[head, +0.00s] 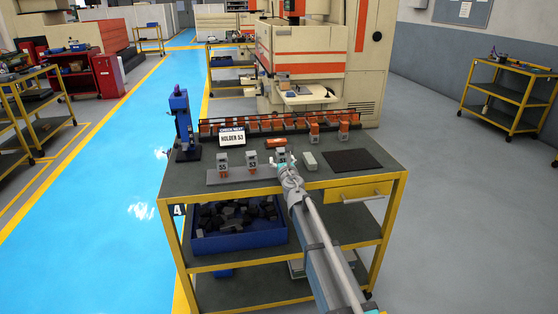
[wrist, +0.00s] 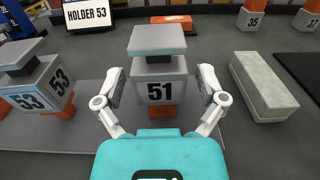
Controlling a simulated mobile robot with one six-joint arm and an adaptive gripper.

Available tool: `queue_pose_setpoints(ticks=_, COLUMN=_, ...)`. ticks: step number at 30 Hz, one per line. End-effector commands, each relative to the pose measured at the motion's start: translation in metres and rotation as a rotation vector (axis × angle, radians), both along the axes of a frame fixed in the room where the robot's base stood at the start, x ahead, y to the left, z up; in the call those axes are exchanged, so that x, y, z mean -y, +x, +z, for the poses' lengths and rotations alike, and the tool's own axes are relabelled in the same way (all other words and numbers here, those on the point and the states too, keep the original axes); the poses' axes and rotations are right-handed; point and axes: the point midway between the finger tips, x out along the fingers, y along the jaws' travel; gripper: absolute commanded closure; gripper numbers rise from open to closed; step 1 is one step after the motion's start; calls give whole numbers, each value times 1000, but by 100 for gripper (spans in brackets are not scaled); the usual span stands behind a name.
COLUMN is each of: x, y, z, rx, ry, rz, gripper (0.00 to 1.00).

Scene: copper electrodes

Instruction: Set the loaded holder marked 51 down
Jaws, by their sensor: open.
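The holder marked 51 (wrist: 158,72) stands upright on a grey strip on the bench, a grey block with an orange part showing beneath it. In the head view the holder marked 51 (head: 281,154) is partly behind my gripper. My gripper (wrist: 160,92) is open, with one finger on each side of the holder and a visible gap on both sides. In the head view my gripper (head: 288,168) reaches in from the front of the bench. The holder marked 53 (wrist: 43,82) stands to the left, and the holder marked 55 (head: 222,163) is farther left.
A pale block (wrist: 262,85) lies close to the right of my gripper. A dark mat (head: 352,160) lies farther right. A sign reading HOLDER 53 (head: 231,134) and a blue upright device (head: 182,122) stand at the left.

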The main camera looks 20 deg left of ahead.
Motion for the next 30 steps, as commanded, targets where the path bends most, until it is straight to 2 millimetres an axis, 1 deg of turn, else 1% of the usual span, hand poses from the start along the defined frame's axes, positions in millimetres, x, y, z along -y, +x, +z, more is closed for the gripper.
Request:
queue_pose_setpoints(ticks=13, x=1, y=-1, z=3, rx=0, ry=0, rz=0, gripper=9)
queue_pose_setpoints(ticks=20, x=15, y=-24, z=2, rx=1, ry=-1, rz=0, gripper=9)
queue_pose_setpoints(ticks=30, x=45, y=-72, z=2, rx=0, ry=0, rz=-1, gripper=9)
